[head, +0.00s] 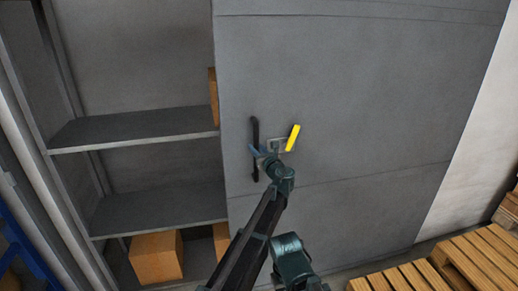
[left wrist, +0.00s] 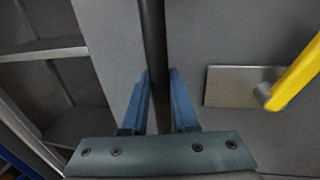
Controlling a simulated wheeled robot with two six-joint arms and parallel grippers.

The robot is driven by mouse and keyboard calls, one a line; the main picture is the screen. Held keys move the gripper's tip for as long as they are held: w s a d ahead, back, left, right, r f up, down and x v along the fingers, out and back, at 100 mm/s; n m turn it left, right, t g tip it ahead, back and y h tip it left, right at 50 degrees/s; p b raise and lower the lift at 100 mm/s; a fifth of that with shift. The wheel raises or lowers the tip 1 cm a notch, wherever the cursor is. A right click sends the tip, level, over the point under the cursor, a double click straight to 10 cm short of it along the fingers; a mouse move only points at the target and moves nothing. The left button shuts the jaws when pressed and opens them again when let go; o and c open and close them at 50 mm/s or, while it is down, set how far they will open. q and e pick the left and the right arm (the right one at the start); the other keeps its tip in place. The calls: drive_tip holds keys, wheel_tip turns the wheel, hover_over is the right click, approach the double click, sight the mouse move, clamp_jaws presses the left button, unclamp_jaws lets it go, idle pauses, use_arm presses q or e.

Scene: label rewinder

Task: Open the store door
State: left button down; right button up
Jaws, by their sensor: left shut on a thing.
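The store door (head: 350,90) is a large grey panel. It stands beside an open bay of shelves on its left. A black vertical bar handle (head: 255,132) is fixed near the door's left edge. A yellow lever (head: 293,137) on a metal plate sits just right of the handle and leans right at its top. My left gripper (head: 262,152) is at the handle. In the left wrist view its blue fingers (left wrist: 165,95) are on both sides of the black bar (left wrist: 153,35), shut on it. The yellow lever (left wrist: 295,75) is apart from the fingers. My right gripper is not in view.
Grey shelves (head: 135,144) show in the open bay, with a cardboard box (head: 156,257) at the bottom and other boxes partly hidden by the door's edge. Wooden pallets (head: 470,262) lie on the floor at lower right. A white wall (head: 480,170) stands to the door's right.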

use_arm(q)
drive_tip(key=shift+w+d, duration=0.15)
drive_tip(key=shift+d, duration=0.1)
drive_tip(key=shift+d, duration=0.15)
drive_tip(key=c, duration=0.7)
unclamp_jaws()
